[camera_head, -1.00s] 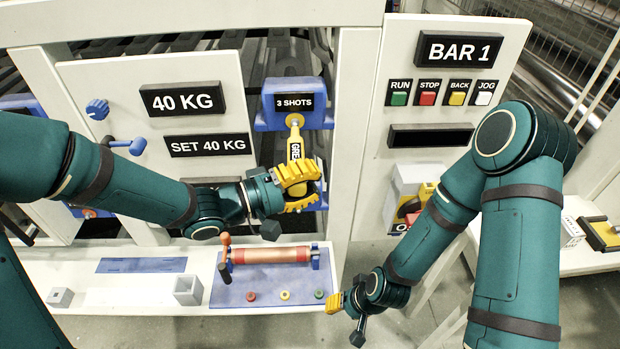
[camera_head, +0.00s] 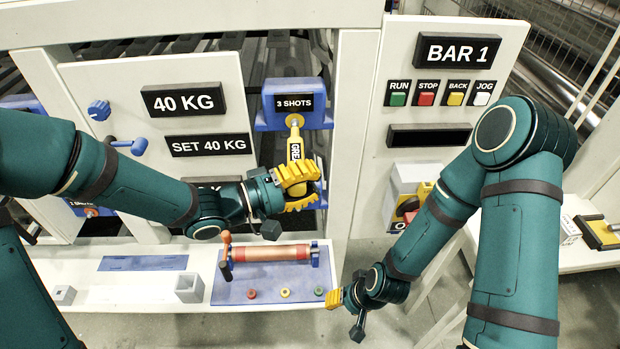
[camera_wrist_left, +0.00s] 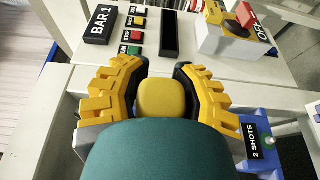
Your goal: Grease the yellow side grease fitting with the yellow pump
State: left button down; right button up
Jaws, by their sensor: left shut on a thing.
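The yellow pump (camera_head: 294,147) stands nearly upright with dark lettering on its side, its pale nozzle pointing up. My left gripper (camera_head: 298,186) is shut around its lower body. In the left wrist view the pump's yellow end (camera_wrist_left: 161,98) sits between the two yellow fingers. The nozzle tip meets the lower front of a blue bearing block (camera_head: 265,121) with a "3 SHOTS" sign (camera_head: 294,103). The grease fitting is covered by the nozzle there, and I cannot tell how firmly they are seated. My right gripper (camera_head: 334,299) is low at centre right, away from the pump; its fingers are too small to judge.
Below is a white ledge with a blue tray (camera_head: 235,293) bearing a red cylinder (camera_head: 270,254) and several coloured buttons. A blue crank handle (camera_head: 131,146) sticks out of the left panel. The "BAR 1" control panel (camera_head: 440,110) stands at the right.

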pick_arm(q)
jog(key=shift+w+p, duration=0.35)
jog(key=shift+w, duration=0.2)
dwell(0.7)
jog(key=shift+s, duration=0.15)
jog(key=shift+s, duration=0.6)
jog(key=shift+d+r+p, duration=0.1)
jog(key=shift+p, duration=0.8)
dwell(0.8)
jog(key=shift+w+p, duration=0.45)
jog(key=shift+w, duration=0.3)
dwell(1.1)
jog(key=shift+s, duration=0.1)
jog(key=shift+s, duration=0.65)
dwell(0.4)
jog(key=shift+p, duration=0.7)
dwell(0.6)
